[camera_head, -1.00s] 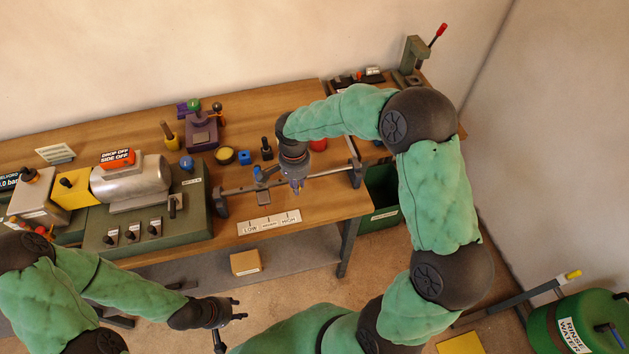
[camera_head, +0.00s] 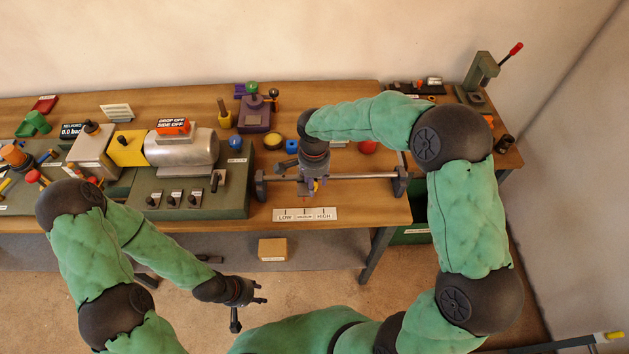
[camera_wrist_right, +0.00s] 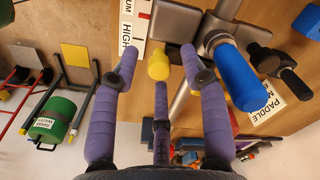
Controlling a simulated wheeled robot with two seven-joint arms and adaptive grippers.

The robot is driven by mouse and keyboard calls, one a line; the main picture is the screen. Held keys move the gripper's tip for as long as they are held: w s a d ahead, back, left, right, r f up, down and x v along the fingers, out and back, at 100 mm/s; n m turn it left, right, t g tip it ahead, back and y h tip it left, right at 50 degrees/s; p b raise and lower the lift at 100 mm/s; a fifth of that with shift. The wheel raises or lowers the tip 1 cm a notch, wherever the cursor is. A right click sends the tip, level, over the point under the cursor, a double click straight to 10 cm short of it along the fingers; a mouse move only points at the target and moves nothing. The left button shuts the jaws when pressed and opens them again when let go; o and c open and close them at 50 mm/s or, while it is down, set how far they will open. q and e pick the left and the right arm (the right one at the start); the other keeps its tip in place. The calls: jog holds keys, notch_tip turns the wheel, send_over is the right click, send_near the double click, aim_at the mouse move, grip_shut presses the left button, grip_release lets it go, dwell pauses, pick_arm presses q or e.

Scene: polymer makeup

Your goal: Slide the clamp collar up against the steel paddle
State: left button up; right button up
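A steel rail (camera_head: 355,177) runs between two end supports near the bench's front edge. A grey flat metal plate (camera_wrist_right: 174,24) and a round metal fitting with a blue handle (camera_wrist_right: 236,76) sit on the rail in the right wrist view. I cannot tell for certain which is the paddle and which the collar. A yellow knob (camera_wrist_right: 158,67) lies between the fingers of my right gripper (camera_wrist_right: 159,60), which also shows over the rail in the head view (camera_head: 312,188). Its fingers are spread, with no clear contact. My left gripper (camera_head: 252,305) is open and empty in front of the bench.
A LOW-MEDIUM-HIGH scale plate (camera_head: 305,214) lies in front of the rail. A green box with a metal cylinder (camera_head: 190,150) stands left of it. A box (camera_head: 272,249) sits below.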

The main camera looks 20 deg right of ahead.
jog(key=shift+r, duration=0.1)
notch_tip(320, 180, up, 12)
dwell(0.5)
jog(key=shift+f, duration=0.2)
dwell(0.3)
